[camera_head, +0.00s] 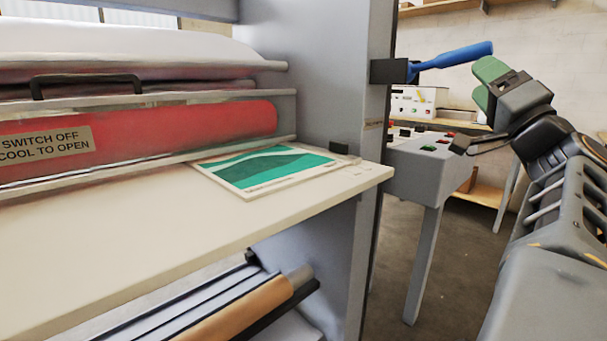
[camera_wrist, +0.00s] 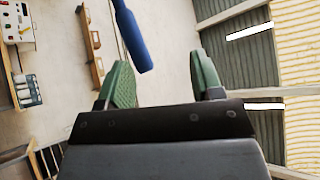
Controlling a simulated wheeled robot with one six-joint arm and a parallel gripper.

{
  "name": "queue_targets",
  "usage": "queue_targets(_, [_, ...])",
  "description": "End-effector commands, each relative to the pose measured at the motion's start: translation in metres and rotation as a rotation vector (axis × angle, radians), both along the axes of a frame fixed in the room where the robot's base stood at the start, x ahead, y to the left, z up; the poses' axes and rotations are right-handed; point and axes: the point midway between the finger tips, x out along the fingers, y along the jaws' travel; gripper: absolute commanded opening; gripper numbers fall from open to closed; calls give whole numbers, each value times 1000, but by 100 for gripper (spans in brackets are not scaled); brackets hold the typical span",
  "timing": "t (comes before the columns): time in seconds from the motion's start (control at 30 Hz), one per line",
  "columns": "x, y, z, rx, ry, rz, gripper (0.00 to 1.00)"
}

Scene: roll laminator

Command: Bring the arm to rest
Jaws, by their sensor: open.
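My gripper (camera_wrist: 163,84) is open and empty, with green pads on its two fingers. In the head view my gripper (camera_head: 484,84) is raised at the right, at the end of my arm. The blue lever handle (camera_head: 460,56) juts from the side of the laminator's grey frame, just left of and above the gripper. In the wrist view the blue handle (camera_wrist: 131,38) shows beyond the open fingers. I cannot tell how far apart they are, but no part of the handle lies visibly between the pads.
A grey control console (camera_head: 420,165) with buttons stands behind.

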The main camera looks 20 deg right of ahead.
Motion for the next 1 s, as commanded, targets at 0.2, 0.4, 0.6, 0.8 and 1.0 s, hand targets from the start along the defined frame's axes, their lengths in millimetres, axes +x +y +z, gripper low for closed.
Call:
queue_targets(0.2, [84,108,-36,20,555,255,60])
queue_targets(0.4, [81,208,-102,-122,1079,400,60])
queue_targets(0.6, [36,257,-145,-372,1442,423,60])
queue_targets(0.8, [-8,271,-162,-656,1646,378,60])
queue_targets(1.0, [-32,270,-169,-854,1720,324,60])
